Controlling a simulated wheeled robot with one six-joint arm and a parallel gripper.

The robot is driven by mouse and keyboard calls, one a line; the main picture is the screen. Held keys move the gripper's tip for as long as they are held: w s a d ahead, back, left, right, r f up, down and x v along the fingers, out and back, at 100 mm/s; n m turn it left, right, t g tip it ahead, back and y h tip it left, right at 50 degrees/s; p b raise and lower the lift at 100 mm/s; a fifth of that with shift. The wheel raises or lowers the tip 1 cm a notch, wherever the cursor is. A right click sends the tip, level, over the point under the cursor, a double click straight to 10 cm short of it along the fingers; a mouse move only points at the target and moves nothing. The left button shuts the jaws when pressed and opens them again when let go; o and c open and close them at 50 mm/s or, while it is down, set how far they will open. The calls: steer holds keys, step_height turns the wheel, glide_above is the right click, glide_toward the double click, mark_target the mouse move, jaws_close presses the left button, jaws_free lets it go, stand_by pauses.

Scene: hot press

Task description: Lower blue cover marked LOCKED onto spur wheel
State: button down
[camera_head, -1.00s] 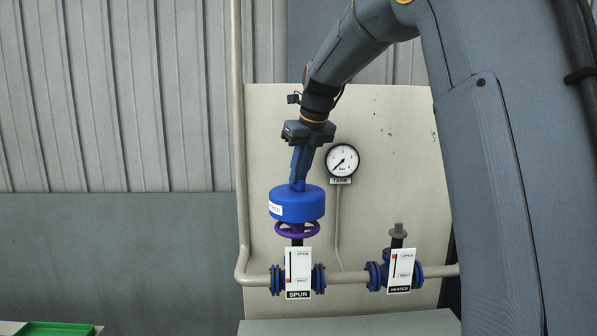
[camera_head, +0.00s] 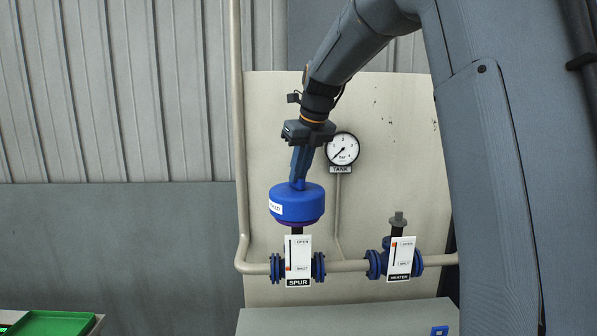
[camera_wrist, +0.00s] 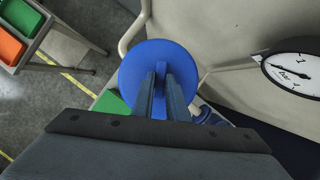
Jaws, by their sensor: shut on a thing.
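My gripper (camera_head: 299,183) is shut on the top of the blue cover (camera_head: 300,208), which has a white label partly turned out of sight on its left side. The cover is over the purple spur wheel (camera_head: 300,224), and only a thin strip of the wheel shows below the cover's rim. The wheel sits on the spur valve, which has a white OPEN/SHUT plate and a SPUR tag (camera_head: 298,282). In the wrist view the cover (camera_wrist: 137,75) is a blue disc seen from above, with the fingers (camera_wrist: 160,92) at its middle; the wheel is hidden there.
The heater valve (camera_head: 397,255) stands to the right on the same pipe. The tank gauge (camera_head: 342,149) is on the panel close behind my gripper. A grey surface (camera_head: 340,318) lies below. A green tray (camera_head: 50,323) is at lower left.

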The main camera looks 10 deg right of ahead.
steer(key=shift+f+b, duration=0.5)
steer(key=shift+f, duration=0.8)
steer(key=c, duration=1.7)
jaws_free()
steer(key=shift+o, duration=0.2)
step_height(320, 180, up, 4)
steer(key=p, duration=0.4)
steer(key=shift+r, duration=2.55)
steer(key=shift+a, duration=0.1)
